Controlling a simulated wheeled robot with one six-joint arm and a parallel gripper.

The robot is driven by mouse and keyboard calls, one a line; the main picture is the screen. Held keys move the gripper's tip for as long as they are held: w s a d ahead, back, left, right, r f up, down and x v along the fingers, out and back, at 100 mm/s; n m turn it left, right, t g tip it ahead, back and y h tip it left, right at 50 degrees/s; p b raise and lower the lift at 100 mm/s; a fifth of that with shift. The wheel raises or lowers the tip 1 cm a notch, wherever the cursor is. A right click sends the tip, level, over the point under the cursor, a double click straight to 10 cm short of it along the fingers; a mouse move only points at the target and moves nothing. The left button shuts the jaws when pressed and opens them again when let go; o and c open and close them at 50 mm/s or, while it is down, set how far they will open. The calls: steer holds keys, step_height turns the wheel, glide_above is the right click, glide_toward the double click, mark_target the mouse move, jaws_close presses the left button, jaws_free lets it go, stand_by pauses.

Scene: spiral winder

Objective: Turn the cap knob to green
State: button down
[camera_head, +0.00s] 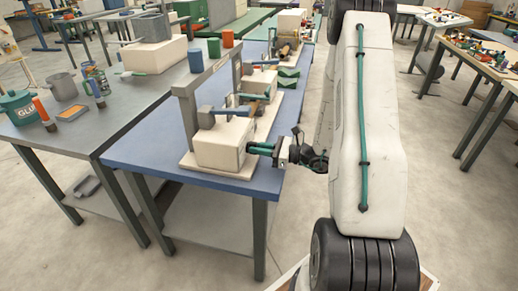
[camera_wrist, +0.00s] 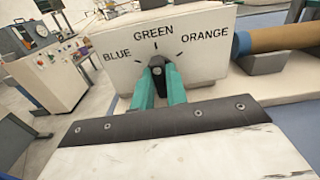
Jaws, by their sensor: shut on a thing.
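The cap knob (camera_wrist: 157,63) is a small dark knob on the front of a cream box, and it shows between my fingertips in the wrist view. Above it the panel (camera_wrist: 200,66) reads BLUE at left, GREEN at the top and ORANGE at right, each with a black tick. The knob stands about upright below the GREEN tick; its exact pointing is hard to tell. My gripper (camera_wrist: 159,74), with teal fingers, is shut on the knob. In the head view my gripper (camera_head: 262,149) meets the side of the cream box (camera_head: 221,145); the knob is hidden there.
The box stands on a blue-topped table (camera_head: 143,150) near its right edge. A grey upright frame (camera_head: 187,113) rises behind it. In the wrist view a tan roll with a blue end (camera_wrist: 285,38) lies to the right. Open floor is at right.

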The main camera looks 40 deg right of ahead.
stand_by(0.4)
steer(key=c, duration=1.4)
jaws_free()
steer(key=shift+d, duration=0.1)
steer(key=v, duration=0.7)
steer(key=shift+s+d, duration=0.15)
steer(key=shift+s, duration=0.2)
